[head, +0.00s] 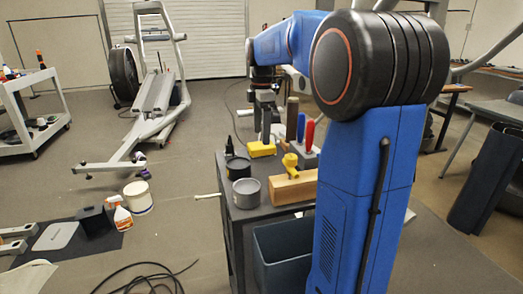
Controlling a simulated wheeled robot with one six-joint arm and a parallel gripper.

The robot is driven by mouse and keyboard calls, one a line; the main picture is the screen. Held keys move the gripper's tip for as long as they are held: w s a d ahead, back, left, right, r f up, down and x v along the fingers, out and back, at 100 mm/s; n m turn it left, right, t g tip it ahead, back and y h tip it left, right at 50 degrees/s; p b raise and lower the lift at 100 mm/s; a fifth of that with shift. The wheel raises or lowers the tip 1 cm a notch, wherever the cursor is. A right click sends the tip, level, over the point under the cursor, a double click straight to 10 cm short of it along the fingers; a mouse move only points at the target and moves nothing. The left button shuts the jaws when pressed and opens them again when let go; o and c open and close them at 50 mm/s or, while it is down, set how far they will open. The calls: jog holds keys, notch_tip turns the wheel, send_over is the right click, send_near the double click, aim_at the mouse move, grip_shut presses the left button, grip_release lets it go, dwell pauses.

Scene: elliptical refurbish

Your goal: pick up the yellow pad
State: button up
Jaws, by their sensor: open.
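The yellow pad (262,149) is a small yellow block lying on the dark cart top, near its far left part. My gripper (266,138) points down just above the pad, with its fingers apart. The fingertips are close to the pad's upper edge; I cannot tell whether they touch it or reach around it. My arm partly blocks the right side of the cart.
A grey bin (283,252) sits below.

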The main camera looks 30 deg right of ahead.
aim_at(261, 145)
jog(key=shift+s+a+f, duration=0.1)
jog(key=shift+f, duration=2.45)
jog(key=c, duration=1.1)
